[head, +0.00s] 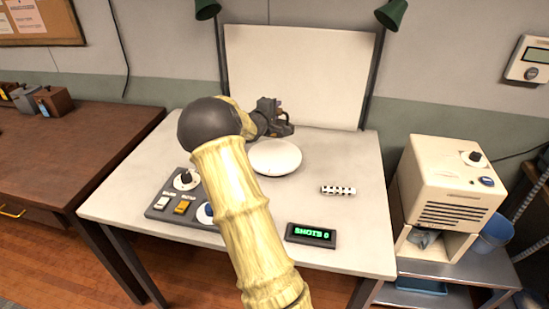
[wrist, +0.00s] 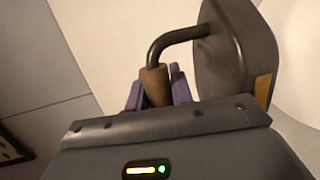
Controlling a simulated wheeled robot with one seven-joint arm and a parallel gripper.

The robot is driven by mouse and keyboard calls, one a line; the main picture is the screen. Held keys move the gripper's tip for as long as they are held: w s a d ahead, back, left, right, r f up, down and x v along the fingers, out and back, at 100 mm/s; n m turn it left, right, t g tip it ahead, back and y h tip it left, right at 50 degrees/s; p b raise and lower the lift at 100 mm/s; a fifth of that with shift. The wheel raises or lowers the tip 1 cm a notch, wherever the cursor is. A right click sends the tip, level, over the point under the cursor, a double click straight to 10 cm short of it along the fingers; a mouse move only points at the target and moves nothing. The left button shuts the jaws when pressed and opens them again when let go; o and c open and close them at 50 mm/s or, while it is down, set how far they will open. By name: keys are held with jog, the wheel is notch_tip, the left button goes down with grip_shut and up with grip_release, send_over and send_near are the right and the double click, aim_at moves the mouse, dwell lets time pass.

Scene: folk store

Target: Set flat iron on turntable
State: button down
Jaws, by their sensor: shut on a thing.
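The flat iron (wrist: 240,48) shows in the wrist view as a dark metal body with a curved bar and a brown handle grip. My gripper (wrist: 157,86) is shut on that handle between its purple fingers. In the head view my gripper (head: 281,122) is above the back of the table, just behind and over the white round turntable (head: 275,158). The iron is hard to tell from the gripper there. A pale round edge, likely the turntable, shows at the right of the wrist view. I cannot tell whether the iron touches it.
A control box (head: 165,203) with knobs and switches is at the table's left front, partly behind my arm. A display (head: 311,235) reading "SHOTS 0" and a small checkered bar (head: 338,190) lie to the right. A white backdrop (head: 300,75) stands behind; a cream machine (head: 450,185) is at right.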

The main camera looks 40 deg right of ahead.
jog(key=shift+r, duration=0.15)
send_over(276, 152)
jog(key=shift+w+d+f+b, duration=0.1)
jog(key=shift+f+b, duration=0.1)
jog(key=shift+f, duration=1.35)
jog(key=shift+w+f+b, duration=0.1)
jog(key=shift+f+b, duration=0.05)
jog(key=shift+f, duration=1.35)
jog(key=shift+s+f, duration=0.1)
jog(key=shift+f, duration=1.75)
jog(key=shift+f, duration=0.1)
jog(key=c, duration=1.2)
grip_release()
jog(key=shift+f, duration=0.2)
jog(key=shift+c, duration=0.2)
jog(key=shift+r, duration=0.1)
jog(key=v, duration=1.2)
jog(key=shift+b, duration=0.35)
